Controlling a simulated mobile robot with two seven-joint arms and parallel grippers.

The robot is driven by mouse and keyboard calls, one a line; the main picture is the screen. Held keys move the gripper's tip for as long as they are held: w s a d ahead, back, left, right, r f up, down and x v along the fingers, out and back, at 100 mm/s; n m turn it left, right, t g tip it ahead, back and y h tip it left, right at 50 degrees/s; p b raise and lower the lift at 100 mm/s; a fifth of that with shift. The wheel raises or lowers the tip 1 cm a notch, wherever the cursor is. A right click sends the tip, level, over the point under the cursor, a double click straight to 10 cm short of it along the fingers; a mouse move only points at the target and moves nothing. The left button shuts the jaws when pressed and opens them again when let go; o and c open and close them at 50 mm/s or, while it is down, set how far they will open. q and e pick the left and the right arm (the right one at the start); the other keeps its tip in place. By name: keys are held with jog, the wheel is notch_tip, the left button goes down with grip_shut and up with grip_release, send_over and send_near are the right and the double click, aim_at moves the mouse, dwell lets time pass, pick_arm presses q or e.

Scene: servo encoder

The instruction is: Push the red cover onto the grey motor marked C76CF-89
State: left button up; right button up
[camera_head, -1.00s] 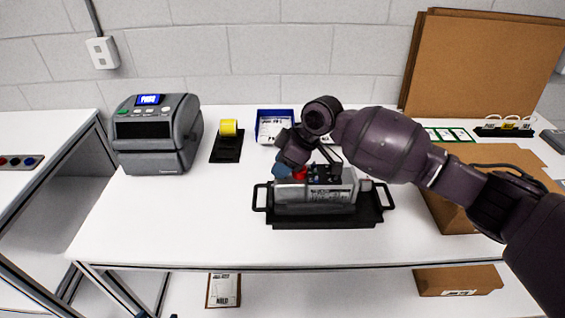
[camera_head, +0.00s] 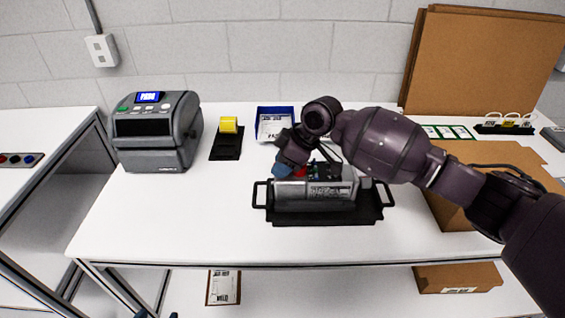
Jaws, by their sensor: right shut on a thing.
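The grey motor (camera_head: 312,198) sits in a black tray (camera_head: 321,219) with a handle at each end, on the white table. Its label (camera_head: 326,191) faces me but is too small to read. The red cover (camera_head: 300,171) shows only as a small patch at the top of the motor, partly hidden by my right gripper (camera_head: 292,165). My right gripper points down over the left part of the motor and is shut on the red cover. I cannot tell whether the cover is seated or held just above.
A blue bin (camera_head: 274,123) stands behind the tray. A grey label printer (camera_head: 157,131) and a yellow tape roll (camera_head: 228,125) stand to the left. A cardboard box (camera_head: 447,206) stands close to the tray's right, under my arm. The table's front left is clear.

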jog(key=o, duration=1)
jog(key=shift+c, duration=0.2)
